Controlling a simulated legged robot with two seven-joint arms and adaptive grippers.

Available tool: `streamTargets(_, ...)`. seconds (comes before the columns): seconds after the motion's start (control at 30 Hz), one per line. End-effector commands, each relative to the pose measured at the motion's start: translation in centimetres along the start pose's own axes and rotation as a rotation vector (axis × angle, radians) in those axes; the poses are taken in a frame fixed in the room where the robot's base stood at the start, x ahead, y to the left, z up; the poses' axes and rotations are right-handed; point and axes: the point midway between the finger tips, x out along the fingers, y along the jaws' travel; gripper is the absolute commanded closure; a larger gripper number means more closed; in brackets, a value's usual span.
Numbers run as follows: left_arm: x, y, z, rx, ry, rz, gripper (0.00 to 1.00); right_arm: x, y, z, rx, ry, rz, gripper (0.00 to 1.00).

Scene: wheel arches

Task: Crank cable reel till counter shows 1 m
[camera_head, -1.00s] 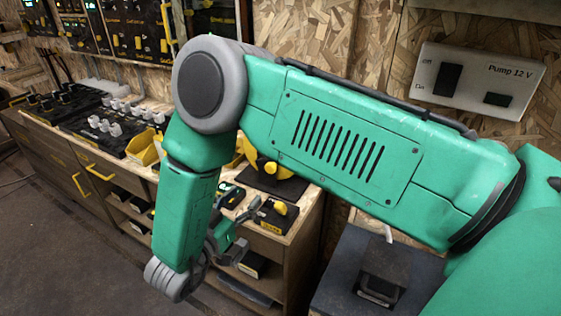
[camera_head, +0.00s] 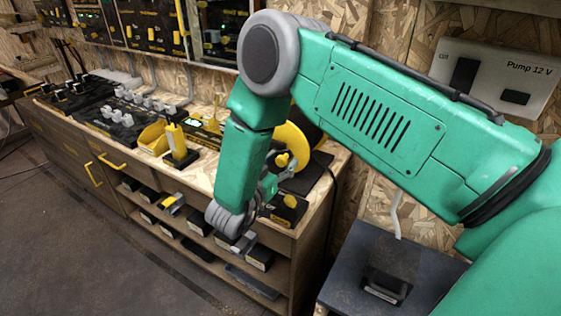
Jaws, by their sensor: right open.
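A yellow disc, which looks like the cable reel (camera_head: 297,137), stands on a dark base on the workbench, partly hidden behind my right forearm. A yellow knob shows near its middle. A small black box with a yellow knob (camera_head: 287,208) sits at the bench's front edge; I cannot tell if it is the counter. No reading can be made out. My right gripper (camera_head: 268,186) is open, at the end of the green arm, in front of the reel and left of the black box. It appears apart from the reel, though the wrist partly hides it. My left gripper is out of view.
The wooden workbench (camera_head: 205,172) holds a yellow bin (camera_head: 152,138), a black and yellow device (camera_head: 180,150) and a panel of white knobs. Shelves below hold several dark boxes. A Pump 12 V switch box (camera_head: 497,75) hangs on the right wall. Floor at left is clear.

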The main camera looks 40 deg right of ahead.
Motion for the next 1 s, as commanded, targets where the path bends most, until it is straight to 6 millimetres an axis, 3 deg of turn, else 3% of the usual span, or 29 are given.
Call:
streamTargets(0.03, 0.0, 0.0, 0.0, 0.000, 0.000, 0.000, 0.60, 0.0, 0.0, 0.0, 0.000, 0.000, 0.000, 0.54)
streamTargets(0.07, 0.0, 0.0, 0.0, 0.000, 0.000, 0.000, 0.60, 0.0, 0.0, 0.0, 0.000, 0.000, 0.000, 0.61)
streamTargets(0.17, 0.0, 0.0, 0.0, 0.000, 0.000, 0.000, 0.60, 0.0, 0.0, 0.0, 0.001, 0.000, 0.000, 0.97)
streamTargets(0.2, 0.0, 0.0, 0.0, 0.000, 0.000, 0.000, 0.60, 0.0, 0.0, 0.0, 0.001, 0.000, 0.000, 1.00)
streamTargets(0.57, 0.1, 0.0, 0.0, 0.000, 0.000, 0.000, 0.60, 0.0, 0.0, 0.3, 0.039, -0.001, -0.001, 1.00)
streamTargets(1.0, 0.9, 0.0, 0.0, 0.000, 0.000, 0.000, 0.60, 0.0, 0.4, 2.1, 0.331, -0.001, 0.000, 1.00)
